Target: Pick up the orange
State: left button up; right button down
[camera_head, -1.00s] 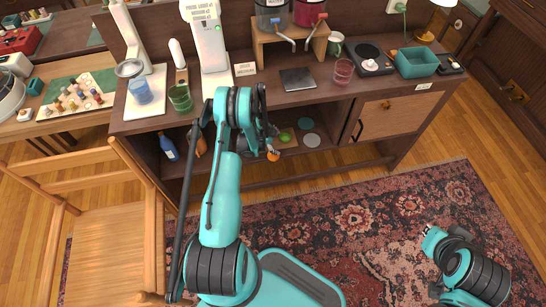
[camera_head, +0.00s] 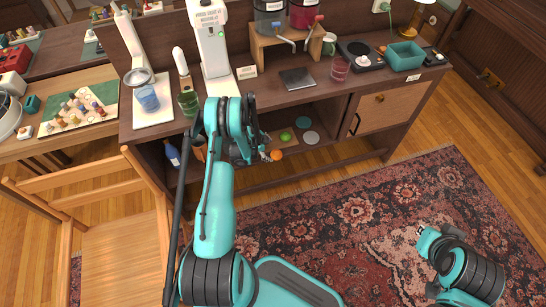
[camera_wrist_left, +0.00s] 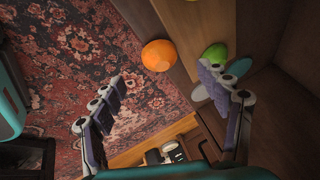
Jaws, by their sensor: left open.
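The orange (camera_head: 277,155) is on the low shelf under the counter, near the shelf's front edge. In the left wrist view the orange (camera_wrist_left: 159,55) lies beyond the fingertips, in the gap between them and a little nearer the left finger. My left gripper (camera_head: 257,150) is just left of the orange in the head view, partly hidden by its own arm. The wrist view shows its fingers (camera_wrist_left: 167,90) wide apart with nothing between them.
A green lime (camera_head: 286,136) sits behind the orange, near a teal disc (camera_head: 303,122) and a grey disc (camera_head: 311,138). The counter (camera_head: 340,97) overhangs the shelf. A blue bottle (camera_head: 172,153) stands at the shelf's left. A wooden chair (camera_head: 125,250) is left of my arm.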

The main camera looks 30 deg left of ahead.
aim_at(276, 154)
pick_arm(q)
jog(key=x, duration=0.2)
jog(key=shift+w+d+f+b, duration=0.15)
jog(key=shift+f+b, duration=0.1)
jog(key=shift+b, duration=0.15)
jog(key=b+x, duration=0.2)
jog(key=x, duration=0.3)
jog(key=shift+d+b, duration=0.1)
jog(key=shift+b, duration=0.25)
jog(key=shift+r, duration=0.15)
jog(key=c, duration=1.2)
